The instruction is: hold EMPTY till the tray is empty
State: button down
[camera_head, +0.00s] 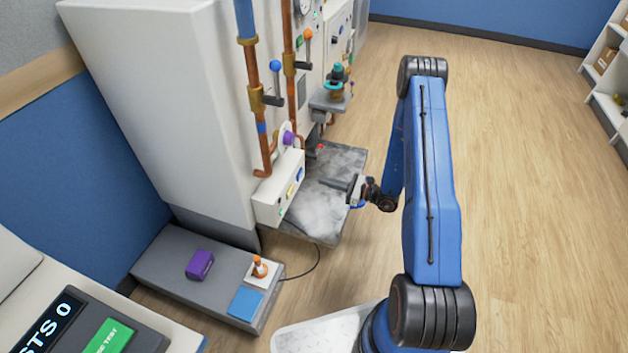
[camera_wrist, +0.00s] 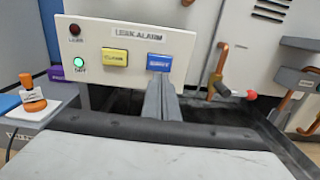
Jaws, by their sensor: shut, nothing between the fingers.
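The white leak-alarm panel (camera_head: 279,190) is on the front of the tall cabinet. In the wrist view the panel (camera_wrist: 125,38) bears a yellow button (camera_wrist: 115,57) and a blue button (camera_wrist: 160,62), whose small label looks like EMPTY. A green lamp (camera_wrist: 79,63) is lit, and a red lamp (camera_wrist: 75,30) looks dark. The grey tray (camera_head: 345,165) lies beneath the panel; its mottled surface does not show whether it holds liquid. My gripper (camera_head: 330,182) is shut and empty above the tray, apart from the panel. In the wrist view its fingertips (camera_wrist: 161,80) are just below the blue button.
Copper pipes with an orange-knob lever (camera_head: 307,36) and a blue-knob lever (camera_head: 275,68) rise above the panel. The floor at right is clear.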

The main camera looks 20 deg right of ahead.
jog(key=shift+v, duration=2.7)
jog(key=s+a+r+n+g+h, duration=0.1)
jog(key=s+a+r+n+g, duration=0.35)
jog(key=r, duration=0.45)
jog(key=s+a+r+n+g, duration=0.3)
jog(key=s+r+n+g, duration=0.15)
jog(key=r, duration=0.45)
jog(key=s+a+r+n+g+h, duration=0.1)
jog(key=s+a+r+n+g, duration=0.35)
jog(key=r, duration=0.55)
jog(key=s+d+r+n+t+h, duration=0.4)
jog(key=s+r+n+h, duration=0.2)
jog(key=s, duration=0.6)
jog(key=s+d+r+n+t+h, duration=0.3)
jog(key=s+d+r+n+h, duration=0.1)
jog(key=s+r, duration=0.6)
jog(key=s+n+h, duration=0.1)
jog(key=s+h, duration=0.1)
jog(key=shift+n+t+h, duration=0.3)
jog(key=shift+n+t, duration=0.05)
